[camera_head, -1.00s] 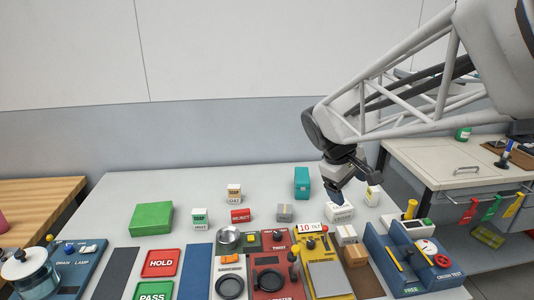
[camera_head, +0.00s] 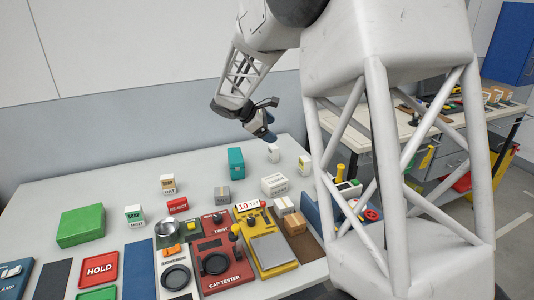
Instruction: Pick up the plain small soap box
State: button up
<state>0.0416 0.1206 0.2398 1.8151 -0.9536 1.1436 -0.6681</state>
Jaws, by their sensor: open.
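Several small white boxes stand on the grey table. One small white box (camera_head: 273,153) with faint dark marks stands at the back, and another (camera_head: 304,165) has a yellowish label. A box lettered SOAP with an orange band (camera_head: 168,184) and a SOAP box with a green band (camera_head: 134,215) stand at the left. I cannot read which one is the plain soap box. My gripper (camera_head: 267,136) is open, above the table's back edge, near the back white box and apart from it in the picture. Its fingers are small and partly dark.
A teal box (camera_head: 235,163), a grey box (camera_head: 222,195), a larger white box (camera_head: 274,184) and a red box (camera_head: 178,206) stand nearby. A green box (camera_head: 80,228) is at the left. Test panels (camera_head: 215,262) fill the front.

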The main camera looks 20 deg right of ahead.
aim_at(272, 147)
jog(key=w+d+f+n+h, duration=0.2)
jog(key=w+f, duration=0.3)
jog(key=w, duration=0.4)
jog(key=w+d+f+n+h, duration=0.2)
jog(key=w+f, duration=0.3)
jog(key=w, duration=0.4)
jog(key=shift+d+f+n+t, duration=0.25)
jog(key=shift+d+n+t, duration=0.25)
jog(key=shift+n, duration=0.4)
jog(key=shift+f, duration=3.45)
jog(key=shift+d, duration=0.15)
jog(key=shift+x, duration=2.4)
jog(key=shift+f, duration=0.1)
jog(key=c, duration=1.1)
